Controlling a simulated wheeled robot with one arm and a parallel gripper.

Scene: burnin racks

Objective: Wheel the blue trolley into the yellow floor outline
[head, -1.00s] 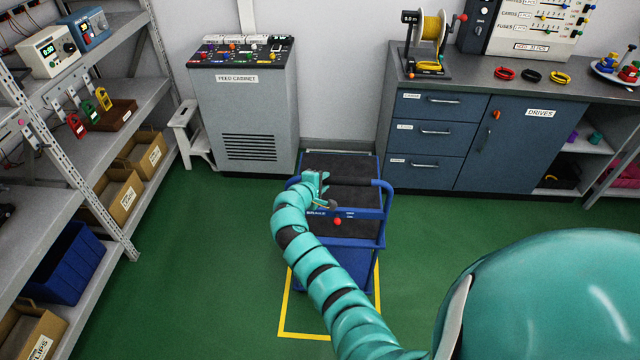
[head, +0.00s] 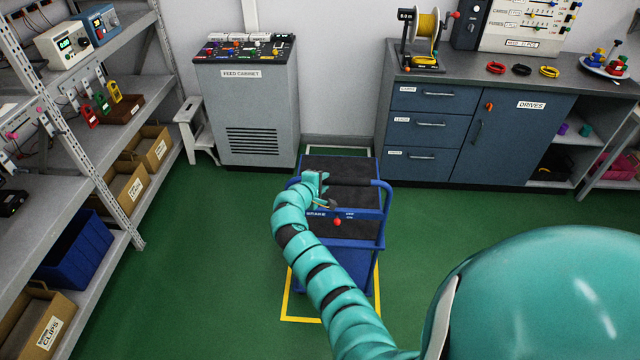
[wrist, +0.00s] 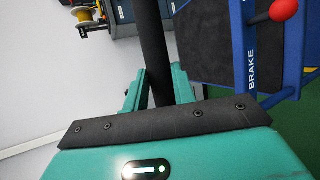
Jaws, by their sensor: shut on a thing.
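The blue trolley (head: 352,256) stands upright in the middle of the head view, with dark decks, a blue push frame and a red knob (head: 337,222) by the word BRAKE. My gripper (head: 322,190) is at the left of its push frame. In the wrist view my gripper (wrist: 158,88) is shut around the dark handle bar (wrist: 153,45). The yellow floor outline (head: 303,320) shows at the trolley's left, right and near sides. The trolley stands over part of it and hides its far side. A green strip separates the trolley from the near line.
The feed cabinet (head: 247,115) and a white step stool (head: 196,130) stand behind on the left. Blue drawers (head: 425,125) stand behind on the right. A shelf rack (head: 125,200) with bins lines the left. A pale floor line (head: 368,150) shows behind the trolley. Green floor is clear either side.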

